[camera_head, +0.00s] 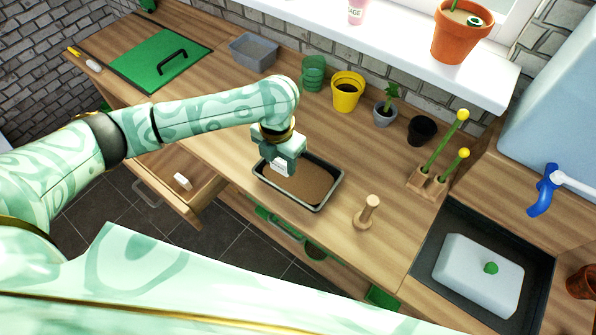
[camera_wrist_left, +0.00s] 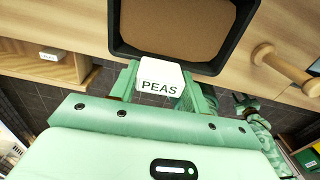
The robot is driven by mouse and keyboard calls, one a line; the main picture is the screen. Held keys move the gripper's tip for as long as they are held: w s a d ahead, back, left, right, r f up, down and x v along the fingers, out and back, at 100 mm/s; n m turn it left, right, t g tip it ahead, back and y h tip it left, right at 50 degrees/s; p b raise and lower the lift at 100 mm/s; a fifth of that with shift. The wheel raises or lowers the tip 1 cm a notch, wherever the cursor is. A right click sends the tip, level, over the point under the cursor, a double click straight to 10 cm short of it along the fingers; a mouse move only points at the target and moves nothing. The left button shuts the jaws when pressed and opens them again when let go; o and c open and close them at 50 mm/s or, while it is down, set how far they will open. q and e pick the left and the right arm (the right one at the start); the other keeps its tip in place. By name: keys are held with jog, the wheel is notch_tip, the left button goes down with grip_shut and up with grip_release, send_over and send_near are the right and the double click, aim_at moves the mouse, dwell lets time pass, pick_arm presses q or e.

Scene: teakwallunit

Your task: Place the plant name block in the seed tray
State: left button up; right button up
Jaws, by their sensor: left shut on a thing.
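The plant name block (camera_wrist_left: 160,80) is white and reads PEAS in the left wrist view. My left gripper (camera_head: 283,165) is shut on it. The block also shows as a small white patch (camera_head: 278,167) in the head view. The gripper holds it at the near left edge of the seed tray (camera_head: 316,209), a dark-rimmed tray filled with brown soil. In the left wrist view the tray rim (camera_wrist_left: 176,63) is just beyond the block. I cannot tell whether they touch.
Another white block (camera_head: 182,181) lies in the open drawer (camera_head: 165,165) at the left. A wooden dibber (camera_head: 367,211) stands right of the tray. A yellow pot (camera_head: 347,92), a small plant pot (camera_head: 384,115) and a black pot (camera_head: 421,131) stand behind. The sink (camera_head: 448,213) is at right.

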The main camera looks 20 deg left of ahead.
pick_arm(q)
jog(key=w+d+f, duration=0.1)
jog(key=f, duration=0.1)
jog(key=w+d+f+b, duration=0.1)
jog(key=f, duration=0.1)
jog(key=w+d+f+b, duration=0.1)
jog(key=shift+w+f, duration=0.35)
jog(key=shift+f, duration=0.05)
jog(key=shift+w+f+b, duration=0.1)
jog(key=shift+f+b, duration=0.55)
jog(key=shift+f, duration=0.95)
jog(key=shift+f, duration=0.15)
jog(key=o, duration=0.9)
jog(key=shift+o, duration=0.2)
notch_tip(320, 180, up, 12)
jog(key=p, duration=0.4)
jog(key=shift+r, duration=0.2)
